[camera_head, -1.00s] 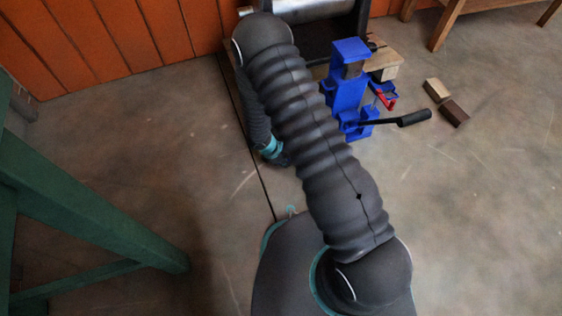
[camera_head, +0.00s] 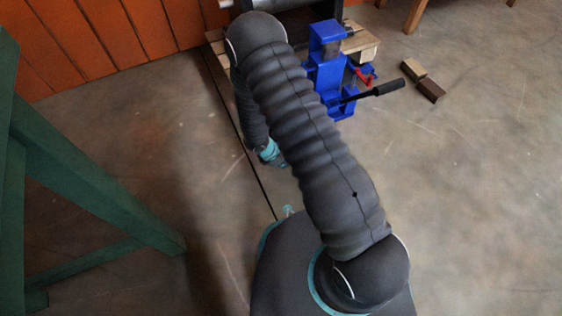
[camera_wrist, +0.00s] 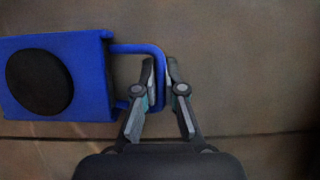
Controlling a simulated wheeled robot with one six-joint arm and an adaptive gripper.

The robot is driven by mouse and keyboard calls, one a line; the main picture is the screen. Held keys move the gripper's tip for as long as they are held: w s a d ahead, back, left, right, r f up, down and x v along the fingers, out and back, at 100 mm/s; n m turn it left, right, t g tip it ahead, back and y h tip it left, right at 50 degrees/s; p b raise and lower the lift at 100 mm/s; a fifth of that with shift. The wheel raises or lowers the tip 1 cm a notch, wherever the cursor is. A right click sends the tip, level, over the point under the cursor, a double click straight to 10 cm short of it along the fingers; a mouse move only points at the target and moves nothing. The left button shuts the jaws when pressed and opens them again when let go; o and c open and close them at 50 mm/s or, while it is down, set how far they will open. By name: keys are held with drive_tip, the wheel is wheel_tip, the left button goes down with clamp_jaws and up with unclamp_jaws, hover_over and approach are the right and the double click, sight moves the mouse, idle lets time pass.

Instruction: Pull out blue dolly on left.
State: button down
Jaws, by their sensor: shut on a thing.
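In the wrist view, a blue block-like body with a round black disc on it (camera_wrist: 92,75), seemingly the blue dolly, lies at the left. A bent blue handle (camera_wrist: 157,70) sticks out from its right side. My gripper (camera_wrist: 159,70) is shut on this handle, with one finger on each side of it. In the head view my arm hides the dolly and the gripper tips; only the teal-ringed wrist end shows low near the floor.
A blue press-like device (camera_head: 326,75) with a black lever (camera_head: 380,90) stands right of my arm, by a wooden pallet (camera_head: 365,52). A green-legged stand (camera_head: 100,185) is at left.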

drive_tip(key=shift+s, duration=0.25)
drive_tip(key=c, duration=1.2)
unclamp_jaws()
drive_tip(key=shift+r, duration=0.15)
drive_tip(key=v, duration=1.1)
drive_tip(key=shift+a+r, duration=0.25)
drive_tip(key=shift+r, duration=0.05)
drive_tip(key=shift+s, duration=0.1)
